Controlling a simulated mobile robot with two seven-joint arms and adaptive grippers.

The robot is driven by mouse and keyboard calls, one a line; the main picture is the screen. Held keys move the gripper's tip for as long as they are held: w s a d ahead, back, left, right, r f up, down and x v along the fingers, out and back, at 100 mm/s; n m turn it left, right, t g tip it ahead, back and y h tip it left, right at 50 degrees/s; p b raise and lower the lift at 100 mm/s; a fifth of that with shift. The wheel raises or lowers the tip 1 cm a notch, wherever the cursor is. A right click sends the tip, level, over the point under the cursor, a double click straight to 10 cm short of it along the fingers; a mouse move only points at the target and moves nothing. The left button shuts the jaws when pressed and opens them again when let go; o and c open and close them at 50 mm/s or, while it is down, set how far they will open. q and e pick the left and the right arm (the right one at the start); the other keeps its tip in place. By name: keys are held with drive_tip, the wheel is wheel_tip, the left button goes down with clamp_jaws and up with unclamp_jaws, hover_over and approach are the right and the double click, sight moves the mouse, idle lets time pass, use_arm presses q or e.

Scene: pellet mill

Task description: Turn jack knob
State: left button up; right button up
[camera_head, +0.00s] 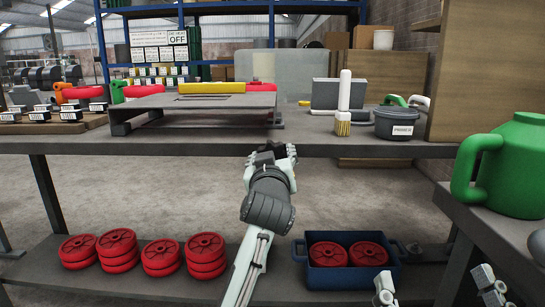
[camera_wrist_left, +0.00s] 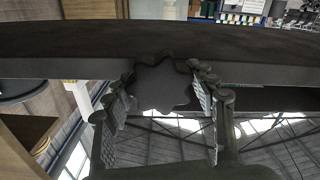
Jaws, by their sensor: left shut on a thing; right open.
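The jack knob (camera_wrist_left: 165,88) is a dark, star-shaped knob at the edge of the workbench in the left wrist view. My left gripper (camera_head: 271,153) reaches up to the front edge of the bench in the head view. Its two fingers are shut on the knob, one on each side. In the head view the knob is mostly hidden between the fingers. My right gripper (camera_head: 437,287) is low at the bottom right of the head view, with its fingertips wide apart and nothing visible between them.
The grey workbench (camera_head: 190,140) holds a low metal stand (camera_head: 200,103), a brush (camera_head: 343,122) and a dark pot (camera_head: 396,123). Red discs (camera_head: 205,255) and a blue crate (camera_head: 308,275) sit on the lower shelf. A green jug (camera_head: 515,165) stands on the right table.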

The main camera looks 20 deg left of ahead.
sight(272, 141)
idle(0.3)
use_arm(q)
drive_tip(key=o, duration=1.2)
drive_tip(key=shift+r, duration=0.1)
wheel_tip(272, 141, up, 10)
